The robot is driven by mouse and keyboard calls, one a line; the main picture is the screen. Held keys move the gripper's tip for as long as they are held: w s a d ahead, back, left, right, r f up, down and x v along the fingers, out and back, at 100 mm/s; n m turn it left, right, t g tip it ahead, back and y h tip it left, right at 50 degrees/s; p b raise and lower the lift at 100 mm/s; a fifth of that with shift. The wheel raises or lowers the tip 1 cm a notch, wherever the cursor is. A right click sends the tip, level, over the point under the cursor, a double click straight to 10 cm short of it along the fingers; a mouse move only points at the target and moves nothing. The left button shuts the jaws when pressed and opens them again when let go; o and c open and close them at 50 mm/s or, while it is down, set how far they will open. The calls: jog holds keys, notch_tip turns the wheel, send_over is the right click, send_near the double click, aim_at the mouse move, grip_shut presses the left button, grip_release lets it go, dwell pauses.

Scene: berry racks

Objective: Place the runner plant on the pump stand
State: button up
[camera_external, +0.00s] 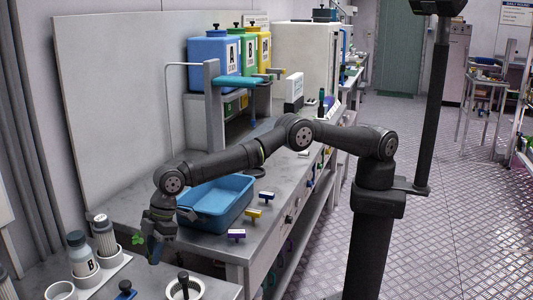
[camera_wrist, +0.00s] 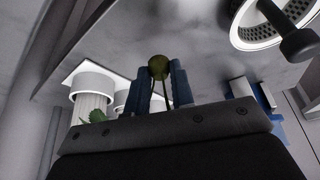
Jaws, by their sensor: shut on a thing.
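My gripper (camera_external: 156,250) hangs over the front end of the bench, fingers pointing down. In the wrist view its two blue fingers (camera_wrist: 162,90) are closed around a thin piece with an olive-brown rounded end (camera_wrist: 158,67). Green leaves (camera_external: 138,239) show just left of the gripper, and in the wrist view leaves (camera_wrist: 95,115) stick out left of the fingers. They look like the held runner plant; most of it is hidden by the fingers. I cannot tell for sure which thing is the pump stand; a white holder (camera_external: 105,268) with bottles stands left of my gripper.
A blue basin (camera_external: 216,203) sits behind my gripper. A white ring-shaped vessel with a black-knobbed handle (camera_external: 185,288) and a small blue item (camera_external: 125,290) stand in front. Small coloured-handled items line the bench edge. Blue, green and yellow canisters (camera_external: 214,55) stand at the back.

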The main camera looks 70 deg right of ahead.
aim_at(158, 277)
jog(key=shift+s+a+f, duration=0.2)
jog(key=shift+a+f, duration=0.05)
jog(key=shift+a, duration=0.15)
jog(key=shift+f, duration=1.95)
jog(key=shift+f, duration=0.15)
jog(key=o, duration=0.9)
jog(key=shift+o, duration=0.2)
jog(key=v, duration=1.2)
jog(key=shift+d, duration=0.1)
